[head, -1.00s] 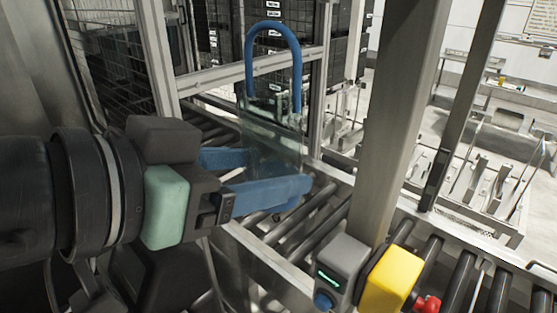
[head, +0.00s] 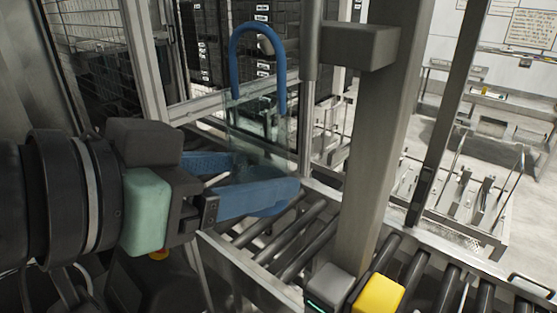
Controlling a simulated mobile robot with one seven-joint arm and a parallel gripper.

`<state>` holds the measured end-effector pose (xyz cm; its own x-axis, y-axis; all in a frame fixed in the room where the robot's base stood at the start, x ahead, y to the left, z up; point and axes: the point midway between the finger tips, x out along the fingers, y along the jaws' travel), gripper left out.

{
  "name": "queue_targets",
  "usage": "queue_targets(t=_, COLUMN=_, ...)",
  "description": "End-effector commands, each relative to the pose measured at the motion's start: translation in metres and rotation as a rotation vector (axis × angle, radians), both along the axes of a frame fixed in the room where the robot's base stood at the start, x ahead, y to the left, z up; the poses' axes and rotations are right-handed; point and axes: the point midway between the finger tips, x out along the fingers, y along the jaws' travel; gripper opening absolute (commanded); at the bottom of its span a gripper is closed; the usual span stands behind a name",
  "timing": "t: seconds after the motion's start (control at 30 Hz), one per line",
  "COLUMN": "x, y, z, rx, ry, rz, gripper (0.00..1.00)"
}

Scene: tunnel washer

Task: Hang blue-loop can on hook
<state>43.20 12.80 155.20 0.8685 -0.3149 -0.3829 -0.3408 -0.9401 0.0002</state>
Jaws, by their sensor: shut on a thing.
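The can is a clear, see-through vessel (head: 262,142) with a tall blue loop (head: 257,24) standing up from its top. It is upright in the head view, left of the grey post. My gripper (head: 255,180) has blue fingers and comes in from the left. Its fingers are shut on the can's lower body, with the can above the rollers. The can's far side and base are partly hidden by the near finger. A grey bracket (head: 360,46) juts from the post at upper right of the loop.
A grey post (head: 375,150) stands just right of the can. Metal rollers (head: 300,240) run below. A yellow box (head: 378,294) and a grey box with a green light (head: 328,287) sit at the post's foot. A frame rail (head: 200,105) passes behind the can.

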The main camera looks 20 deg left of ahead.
Motion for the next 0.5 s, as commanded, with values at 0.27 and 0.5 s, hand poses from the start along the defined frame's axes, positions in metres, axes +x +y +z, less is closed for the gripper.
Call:
queue_targets(t=0.27, x=0.008, y=-0.003, z=0.007, rx=-0.002, ry=0.001, rz=-0.001, gripper=0.12)
queue_targets(t=0.5, x=0.022, y=-0.008, z=0.006, rx=0.0, ry=0.0, rz=-0.001, gripper=0.12)
